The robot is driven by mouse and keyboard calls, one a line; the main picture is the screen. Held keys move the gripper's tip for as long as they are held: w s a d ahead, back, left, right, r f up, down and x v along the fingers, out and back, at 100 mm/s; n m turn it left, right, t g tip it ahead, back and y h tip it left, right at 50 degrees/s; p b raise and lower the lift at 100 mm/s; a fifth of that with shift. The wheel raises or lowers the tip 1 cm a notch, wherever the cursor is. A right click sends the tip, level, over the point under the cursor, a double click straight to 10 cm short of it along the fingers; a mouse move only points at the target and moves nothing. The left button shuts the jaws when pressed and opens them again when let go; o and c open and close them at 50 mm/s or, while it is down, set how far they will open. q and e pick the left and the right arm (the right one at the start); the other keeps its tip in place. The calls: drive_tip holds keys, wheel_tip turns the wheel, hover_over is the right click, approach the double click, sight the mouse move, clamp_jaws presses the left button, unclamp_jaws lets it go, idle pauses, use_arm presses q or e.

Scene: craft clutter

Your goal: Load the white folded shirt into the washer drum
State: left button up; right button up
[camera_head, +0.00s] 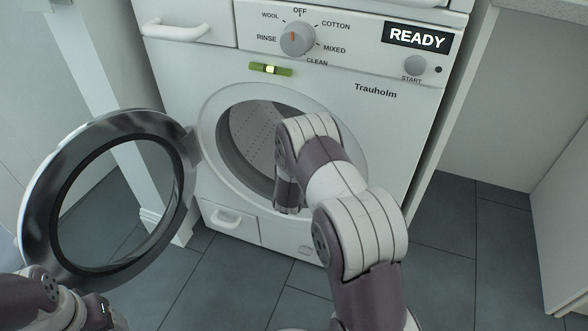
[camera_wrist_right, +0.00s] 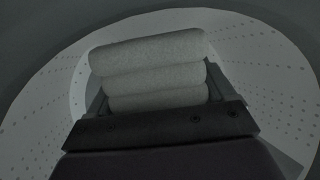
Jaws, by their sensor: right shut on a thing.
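The washer (camera_head: 400,115) stands ahead with its round door (camera_head: 35,215) swung open to the left. My right arm reaches into the drum (camera_head: 252,135), and its gripper is hidden in the head view. In the right wrist view my right gripper (camera_wrist_right: 155,95) is shut on the folded shirt (camera_wrist_right: 150,52), a stack of pale rolled folds. The perforated drum wall surrounds the shirt on both sides. I cannot tell whether the shirt touches the drum. My left arm shows at the lower left of the head view; its gripper is out of view.
The washer's dial (camera_head: 297,39) points near OFF, and the display (camera_head: 417,38) reads READY. A start button (camera_head: 415,65) sits below the display. The open door takes up the left side, and grey floor tiles are clear at the right.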

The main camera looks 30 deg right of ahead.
drive_tip(key=o, duration=1)
drive_tip(key=s+a+r+p, duration=0.1)
drive_tip(key=a+p, duration=0.1)
drive_tip(key=s+a+r+p, duration=0.2)
drive_tip(key=p, duration=0.1)
drive_tip(key=shift+s+a, duration=0.15)
drive_tip(key=shift+s, duration=0.15)
drive_tip(key=s+a+p, duration=0.6)
drive_tip(key=s+a, duration=1.1)
drive_tip(key=a, duration=0.3)
drive_tip(key=shift+s, duration=0.1)
